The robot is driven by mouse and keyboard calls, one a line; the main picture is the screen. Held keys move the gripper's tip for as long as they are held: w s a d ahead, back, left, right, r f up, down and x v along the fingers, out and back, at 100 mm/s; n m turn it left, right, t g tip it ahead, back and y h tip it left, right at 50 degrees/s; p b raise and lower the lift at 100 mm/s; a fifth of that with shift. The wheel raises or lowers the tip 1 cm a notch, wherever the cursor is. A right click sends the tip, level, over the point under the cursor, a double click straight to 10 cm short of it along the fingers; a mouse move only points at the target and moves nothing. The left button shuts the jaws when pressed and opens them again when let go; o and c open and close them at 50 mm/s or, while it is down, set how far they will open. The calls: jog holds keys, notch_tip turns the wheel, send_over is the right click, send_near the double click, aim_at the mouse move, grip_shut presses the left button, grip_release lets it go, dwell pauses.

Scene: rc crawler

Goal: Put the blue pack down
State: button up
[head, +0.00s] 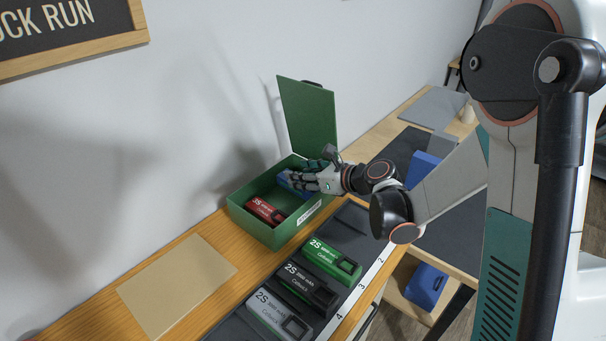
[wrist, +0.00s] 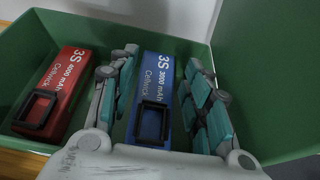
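The blue pack (wrist: 158,85), marked 3S 3000 mAh, lies inside the green box (wrist: 45,20), seen in the wrist view. In the head view my gripper reaches into the green box (head: 265,233) and mostly hides the blue pack (head: 283,178). My gripper (wrist: 165,68) has one finger on each side of the pack. The fingers look spread, with a narrow gap on the right side of the pack. Contact on the left side is hard to tell. A red pack (wrist: 58,88) lies to the left in the same box.
The box's lid (head: 308,115) stands open at its back. Green (head: 333,258), black (head: 308,285) and grey (head: 280,312) packs lie in a dark numbered tray in front. A tan mat (head: 177,285) lies bare on the bench to the left.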

jog(key=shift+r, duration=0.1)
jog(key=shift+r+p, duration=0.2)
jog(key=shift+p, duration=0.1)
jog(key=p+v, duration=0.3)
jog(key=v, duration=0.9)
jog(key=shift+r, duration=0.35)
